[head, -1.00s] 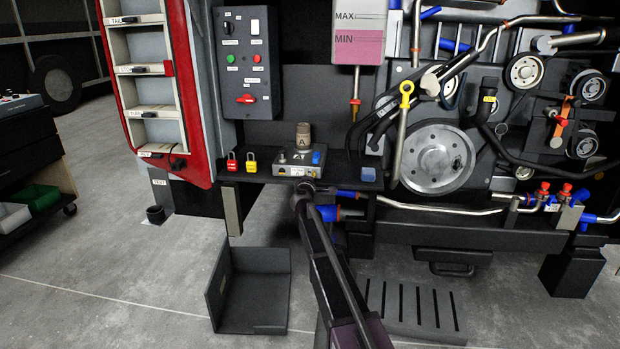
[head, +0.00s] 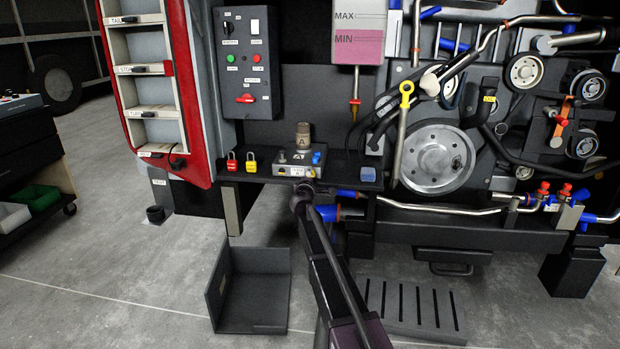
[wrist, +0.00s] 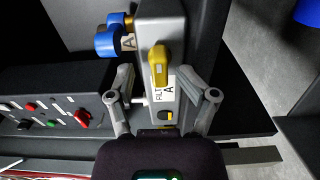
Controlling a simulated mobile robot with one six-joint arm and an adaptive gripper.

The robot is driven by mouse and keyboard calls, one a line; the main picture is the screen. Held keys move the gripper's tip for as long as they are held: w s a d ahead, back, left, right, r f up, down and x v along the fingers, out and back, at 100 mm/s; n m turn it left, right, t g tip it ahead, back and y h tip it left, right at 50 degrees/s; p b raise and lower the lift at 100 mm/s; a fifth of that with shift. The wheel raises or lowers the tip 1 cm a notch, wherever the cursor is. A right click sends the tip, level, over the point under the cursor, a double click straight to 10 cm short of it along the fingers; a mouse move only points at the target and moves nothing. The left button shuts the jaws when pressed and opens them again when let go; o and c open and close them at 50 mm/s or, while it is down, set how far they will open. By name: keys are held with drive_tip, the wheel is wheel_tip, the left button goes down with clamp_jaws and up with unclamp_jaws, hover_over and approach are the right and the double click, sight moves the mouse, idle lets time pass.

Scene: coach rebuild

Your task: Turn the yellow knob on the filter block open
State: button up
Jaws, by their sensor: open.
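The filter block (head: 288,171) is a light grey metal block on the dark shelf, with a brown canister marked A (head: 303,138) above it. The wrist view shows the block (wrist: 174,35) close up, with a label reading FILT and A on its face. The yellow knob (wrist: 160,64) stands out from that face, its long side roughly along the block. My gripper (wrist: 163,96) is open and empty. Its fingers are on either side of the block's near part, with the knob between and slightly beyond the tips. In the head view my arm hides the gripper.
A blue knob (wrist: 108,40) is on the block's left side in the wrist view. A red padlock (head: 232,161) and a yellow padlock (head: 251,162) stand on the shelf to the left. A switch panel (head: 247,62) is above them. Pipes and pulleys fill the right.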

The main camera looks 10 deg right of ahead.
drive_tip(key=v, duration=0.8)
idle(0.5)
drive_tip(key=shift+s, duration=0.2)
drive_tip(key=v, duration=1.2)
drive_tip(key=shift+r, duration=0.1)
idle(0.4)
